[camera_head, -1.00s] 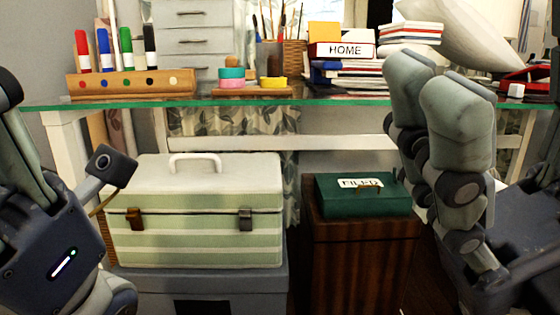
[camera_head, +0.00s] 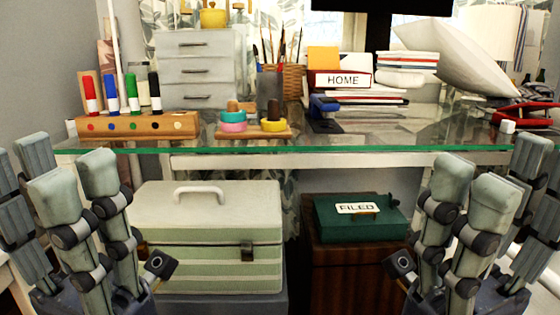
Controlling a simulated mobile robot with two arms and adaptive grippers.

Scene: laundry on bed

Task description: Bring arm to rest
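My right gripper (camera_head: 470,175) stands upright at the right side in much the same pose, fingers spread and empty. Both grippers are in front of the desk, with a wide gap between them. The lower parts of both arms are cut off by the bottom of the picture.
A glass desk (camera_head: 300,150) crosses the view. It bears a marker rack (camera_head: 135,125), brushes, books (camera_head: 345,80) and a pillow (camera_head: 450,60). Beneath it are a striped case (camera_head: 207,240) and a green "FILED" box (camera_head: 355,220) on a wooden cabinet (camera_head: 350,280).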

